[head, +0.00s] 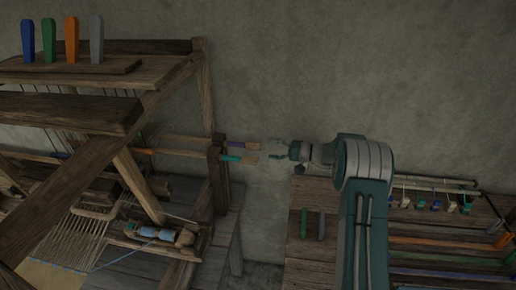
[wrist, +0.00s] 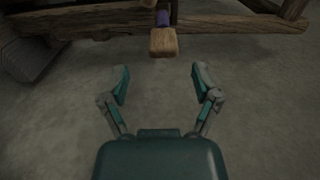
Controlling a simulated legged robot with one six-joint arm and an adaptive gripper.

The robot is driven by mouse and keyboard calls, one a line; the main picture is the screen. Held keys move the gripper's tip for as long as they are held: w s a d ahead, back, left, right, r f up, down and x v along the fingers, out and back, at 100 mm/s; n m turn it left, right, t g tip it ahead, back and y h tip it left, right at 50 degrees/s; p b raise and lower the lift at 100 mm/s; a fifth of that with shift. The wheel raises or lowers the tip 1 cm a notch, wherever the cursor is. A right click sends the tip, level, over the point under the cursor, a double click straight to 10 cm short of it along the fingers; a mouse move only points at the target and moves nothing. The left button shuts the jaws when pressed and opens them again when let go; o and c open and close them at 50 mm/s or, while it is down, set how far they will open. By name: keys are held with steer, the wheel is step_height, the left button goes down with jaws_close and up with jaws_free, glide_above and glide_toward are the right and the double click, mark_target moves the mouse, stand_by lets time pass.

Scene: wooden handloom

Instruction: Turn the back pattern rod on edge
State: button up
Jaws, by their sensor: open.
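Two wooden pattern rods stick out to the right from the loom's post in the head view. The farther rod (head: 252,146) has a purple band, and the nearer rod (head: 249,160) has a teal band. My gripper (head: 272,150) is just right of the rod ends, apart from them, with its fingers spread. In the wrist view the wooden end of the purple-banded rod (wrist: 162,43) lies ahead, centred between and beyond my open fingers (wrist: 160,84). Nothing is between the fingers. I cannot tell whether this rod lies flat or on edge.
The loom's upright post (head: 218,175) holds the rods on the left. A workbench (head: 310,255) with colored rods and small pieces stands at the right. A shuttle with blue thread (head: 158,233) lies on the loom. A gap separates loom and bench, with a plain wall behind.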

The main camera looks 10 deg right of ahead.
steer(key=v, duration=0.5)
steer(key=shift+s+d, duration=0.1)
steer(key=shift+d, duration=0.15)
